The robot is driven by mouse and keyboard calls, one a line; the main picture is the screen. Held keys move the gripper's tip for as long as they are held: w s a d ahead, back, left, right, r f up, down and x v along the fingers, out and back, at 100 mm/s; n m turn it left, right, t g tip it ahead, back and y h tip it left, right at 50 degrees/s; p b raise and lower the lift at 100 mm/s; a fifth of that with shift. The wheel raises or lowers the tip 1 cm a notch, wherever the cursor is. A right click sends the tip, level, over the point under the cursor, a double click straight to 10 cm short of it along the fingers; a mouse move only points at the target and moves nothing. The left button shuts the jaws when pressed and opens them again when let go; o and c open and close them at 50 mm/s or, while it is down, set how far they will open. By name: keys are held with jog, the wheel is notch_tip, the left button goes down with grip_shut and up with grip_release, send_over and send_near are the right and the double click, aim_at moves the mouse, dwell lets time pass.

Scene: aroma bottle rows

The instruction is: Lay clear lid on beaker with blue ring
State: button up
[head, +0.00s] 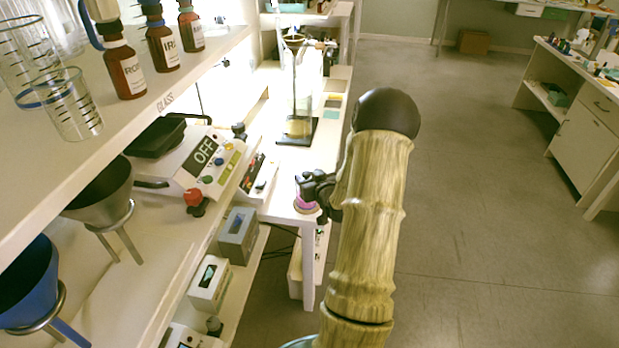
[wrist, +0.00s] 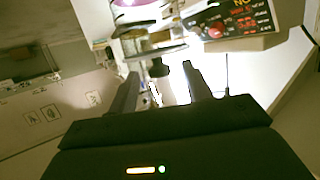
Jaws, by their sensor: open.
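I cannot make out a clear lid in either view. My gripper (head: 318,190) is at the end of my arm in the middle of the head view, well to the right of the beaker, by the end of the white bench. In the wrist view its two fingers (wrist: 160,76) are apart, with nothing seen held between them.
Brown labelled bottles (head: 125,70) stand on the shelf (head: 165,100) beside the beaker. Below are a device marked OFF (head: 205,150), a grey funnel (head: 100,192) and a blue funnel (head: 25,285). A glass apparatus on a stand (head: 300,90) is on the bench. Open floor lies right.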

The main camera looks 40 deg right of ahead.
jog(key=p+v, duration=0.7)
jog(key=v, duration=0.8)
jog(key=shift+r, duration=0.25)
jog(key=p, duration=0.3)
jog(key=shift+s+r, duration=0.15)
jog(key=shift+s, duration=0.15)
jog(key=p, duration=0.3)
jog(key=shift+s+a+r, duration=0.1)
jog(key=shift+s+a, duration=0.05)
jog(key=shift+s, duration=0.15)
jog(key=shift+s+a+p, duration=0.25)
jog(key=shift+s+p, duration=0.15)
jog(key=shift+p, duration=0.75)
jog(key=shift+s, duration=0.2)
